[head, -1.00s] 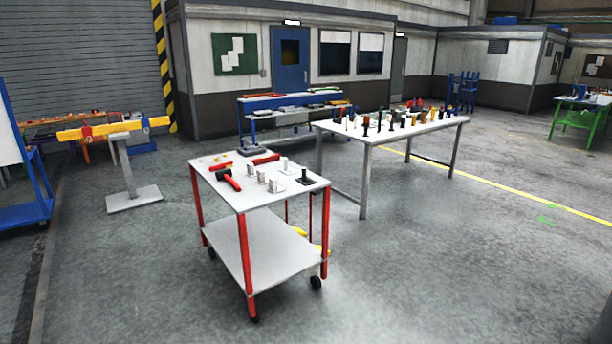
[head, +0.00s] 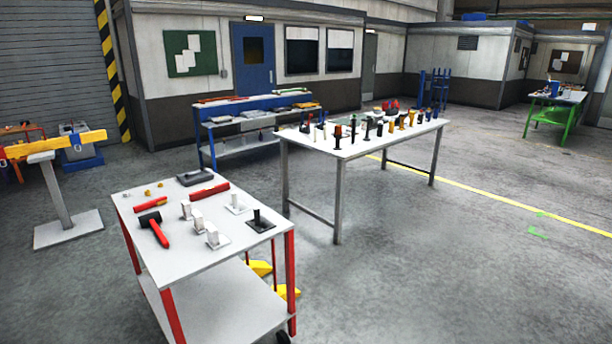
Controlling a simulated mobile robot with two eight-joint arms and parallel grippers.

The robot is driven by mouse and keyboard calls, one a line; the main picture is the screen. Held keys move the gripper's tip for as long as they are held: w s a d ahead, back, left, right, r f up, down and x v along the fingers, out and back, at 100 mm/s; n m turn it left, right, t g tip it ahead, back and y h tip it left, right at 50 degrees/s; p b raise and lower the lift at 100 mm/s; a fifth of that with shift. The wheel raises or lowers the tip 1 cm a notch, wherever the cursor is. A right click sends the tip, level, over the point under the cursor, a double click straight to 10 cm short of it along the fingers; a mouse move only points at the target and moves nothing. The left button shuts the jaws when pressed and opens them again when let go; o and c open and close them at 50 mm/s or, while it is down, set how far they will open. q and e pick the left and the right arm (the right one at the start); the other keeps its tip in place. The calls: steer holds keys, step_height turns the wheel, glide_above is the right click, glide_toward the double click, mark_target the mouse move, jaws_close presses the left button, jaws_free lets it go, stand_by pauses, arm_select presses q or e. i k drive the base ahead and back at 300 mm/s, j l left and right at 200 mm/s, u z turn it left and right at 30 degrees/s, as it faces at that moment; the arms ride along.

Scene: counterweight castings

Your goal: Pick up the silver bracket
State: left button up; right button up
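Several small silver-white brackets stand on the top of a white cart with red legs (head: 160,235) in the head view. One bracket (head: 212,236) is near the cart's front edge, one (head: 197,218) is just behind it, one (head: 186,209) is further back, and one (head: 236,204) is at the right rear. I cannot tell which of them is the silver bracket of the task. A black bracket (head: 259,220) stands at the cart's right corner. Neither of my grippers is in view.
A blue workbench (head: 250,105) is further back. A yellow beam on a stand (head: 60,195) is at left.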

mark_target(237, 205)
steer(key=i+u, duration=0.35)
steer(key=i+l+u, duration=0.55)
steer(key=i+u, duration=0.15)
steer(key=i+l+u, duration=0.45)
steer(key=u, duration=0.25)
steer(key=i+l+u, duration=0.15)
steer(key=l+u, duration=0.15)
